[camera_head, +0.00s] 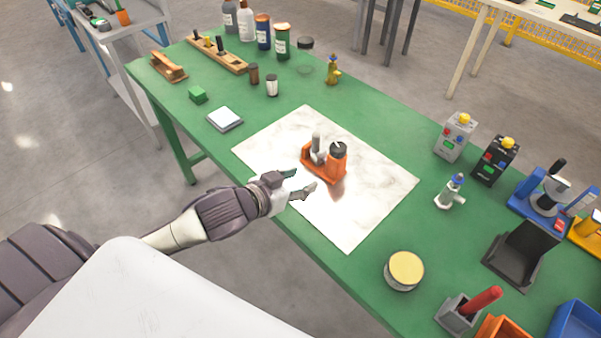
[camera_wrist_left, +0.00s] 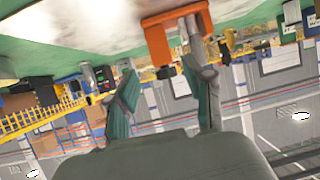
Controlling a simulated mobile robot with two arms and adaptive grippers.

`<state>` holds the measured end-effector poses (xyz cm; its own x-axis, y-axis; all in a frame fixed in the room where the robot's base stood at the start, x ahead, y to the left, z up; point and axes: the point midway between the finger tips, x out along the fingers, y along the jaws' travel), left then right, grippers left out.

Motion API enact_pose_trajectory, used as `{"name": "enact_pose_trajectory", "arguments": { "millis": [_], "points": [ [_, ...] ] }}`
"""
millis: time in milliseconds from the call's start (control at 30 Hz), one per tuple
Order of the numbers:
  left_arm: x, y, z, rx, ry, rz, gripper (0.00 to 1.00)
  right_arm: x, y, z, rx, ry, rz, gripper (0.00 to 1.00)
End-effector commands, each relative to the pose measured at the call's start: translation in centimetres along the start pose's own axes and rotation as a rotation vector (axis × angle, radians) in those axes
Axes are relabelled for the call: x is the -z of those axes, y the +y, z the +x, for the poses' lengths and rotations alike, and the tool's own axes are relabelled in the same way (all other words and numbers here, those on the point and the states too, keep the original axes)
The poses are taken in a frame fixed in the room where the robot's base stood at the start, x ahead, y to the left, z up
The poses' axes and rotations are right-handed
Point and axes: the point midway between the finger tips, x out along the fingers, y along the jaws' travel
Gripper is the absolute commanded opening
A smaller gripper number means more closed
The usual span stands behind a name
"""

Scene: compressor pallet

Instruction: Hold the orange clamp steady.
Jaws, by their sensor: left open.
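The orange clamp (camera_head: 324,166) stands on a white marbled sheet (camera_head: 362,205) on the green table. It carries a grey upright part and a dark round knob. My left gripper (camera_head: 303,184) is open and empty, just to the front left of the clamp and apart from it. In the left wrist view, which is upside down, the clamp (camera_wrist_left: 177,28) shows at the top, beyond the two teal-padded fingers (camera_wrist_left: 160,95). The right finger overlaps the clamp's grey part in that view. My right gripper is not in view.
Bottles (camera_head: 263,32) and a wooden rack (camera_head: 216,53) stand at the far left. Control boxes (camera_head: 456,136), a black stand (camera_head: 522,254) and a blue device (camera_head: 543,196) fill the right side. A yellow-topped round tin (camera_head: 404,270) sits near the front edge. The sheet around the clamp is clear.

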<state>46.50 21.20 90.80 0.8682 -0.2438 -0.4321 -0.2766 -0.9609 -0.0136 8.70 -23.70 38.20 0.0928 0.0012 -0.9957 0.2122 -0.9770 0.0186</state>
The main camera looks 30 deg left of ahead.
Motion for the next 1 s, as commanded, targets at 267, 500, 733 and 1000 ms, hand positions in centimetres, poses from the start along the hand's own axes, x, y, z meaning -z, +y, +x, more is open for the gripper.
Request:
{"name": "enact_pose_trajectory", "arguments": {
  "millis": [267, 500, 733, 1000],
  "points": [
    [1.8, -0.2, 1.3, -0.04, 0.057, -0.001, 0.52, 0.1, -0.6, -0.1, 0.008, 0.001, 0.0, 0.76],
    [2.1, 0.0, 5.5, -0.039, 0.058, 0.0, 0.52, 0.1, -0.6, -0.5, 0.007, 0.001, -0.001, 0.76],
    [2.3, 0.2, 10.0, -0.038, 0.057, 0.001, 0.52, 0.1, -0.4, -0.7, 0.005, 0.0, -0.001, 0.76],
    [2.4, 0.3, 13.4, -0.038, 0.055, 0.002, 0.52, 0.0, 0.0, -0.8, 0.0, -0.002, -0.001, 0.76]
  ]
}}
